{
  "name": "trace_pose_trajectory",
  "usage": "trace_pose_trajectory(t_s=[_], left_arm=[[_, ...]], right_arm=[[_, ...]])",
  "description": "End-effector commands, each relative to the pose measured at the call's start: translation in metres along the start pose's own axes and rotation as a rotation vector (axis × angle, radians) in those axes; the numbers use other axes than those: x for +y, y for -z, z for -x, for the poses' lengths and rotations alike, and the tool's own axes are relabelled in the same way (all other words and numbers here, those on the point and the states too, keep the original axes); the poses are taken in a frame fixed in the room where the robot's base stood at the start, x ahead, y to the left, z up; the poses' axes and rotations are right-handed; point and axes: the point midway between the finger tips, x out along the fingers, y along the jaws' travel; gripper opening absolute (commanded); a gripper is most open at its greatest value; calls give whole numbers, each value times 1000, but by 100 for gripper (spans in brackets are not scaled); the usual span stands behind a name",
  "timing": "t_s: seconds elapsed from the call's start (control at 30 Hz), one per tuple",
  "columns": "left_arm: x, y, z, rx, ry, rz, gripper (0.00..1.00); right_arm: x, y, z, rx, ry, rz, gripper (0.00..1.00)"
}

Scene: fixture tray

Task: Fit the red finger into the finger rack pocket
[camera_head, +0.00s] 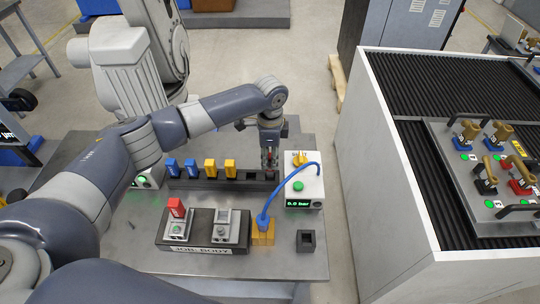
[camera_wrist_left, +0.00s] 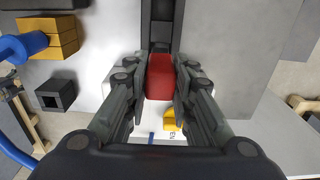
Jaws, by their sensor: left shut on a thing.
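My left gripper (camera_head: 270,160) points down over the right end of the dark finger rack (camera_head: 205,184). It is shut on a red finger (camera_wrist_left: 160,76), which shows between the two fingertips in the left wrist view. Bare dark rack pockets (camera_wrist_left: 162,12) show just beyond it in that view. I cannot tell whether the finger's lower end is inside a pocket or above it. In the head view, two blue fingers (camera_head: 181,167) and two yellow fingers (camera_head: 220,168) stand upright in the rack. My right gripper is not in view.
A white box (camera_head: 304,188) with a yellow knob stands close to the right of the gripper. A blue hose (camera_head: 270,205) runs from it to a brass block (camera_head: 263,238). A black socket (camera_head: 306,241) sits front right.

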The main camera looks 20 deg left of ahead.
Motion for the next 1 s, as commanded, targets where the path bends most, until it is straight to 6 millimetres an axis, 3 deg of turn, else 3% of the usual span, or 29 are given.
trace_pose_trajectory(t_s=[1.0], left_arm=[[0,0,-19,0,0,1,0]], right_arm=[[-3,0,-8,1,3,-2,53]])
